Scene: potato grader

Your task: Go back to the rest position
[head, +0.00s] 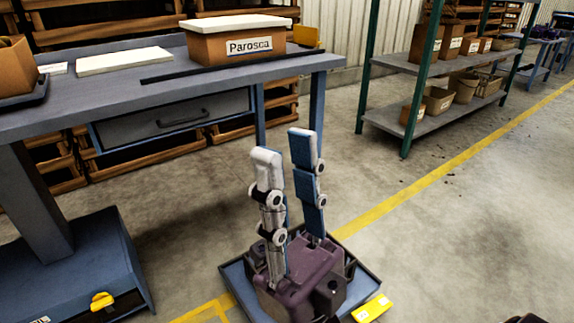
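My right gripper (284,146) stands at the lower middle of the head view with its two fingers pointing up. The fingers are apart, with a narrow gap between them as seen from here, and nothing is held. The gripper's purple body is below the fingers. In the picture it overlaps a blue tray-like platform (233,277) low down; I cannot tell the distance between them. My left gripper is not in view.
A grey worktable (110,95) at the left holds a lidded box labelled "Parosca" (225,48) and a white board (124,61). A green-posted shelf (385,115) with boxes stands at the back right. The floor at the right is open, crossed by a yellow line (462,158).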

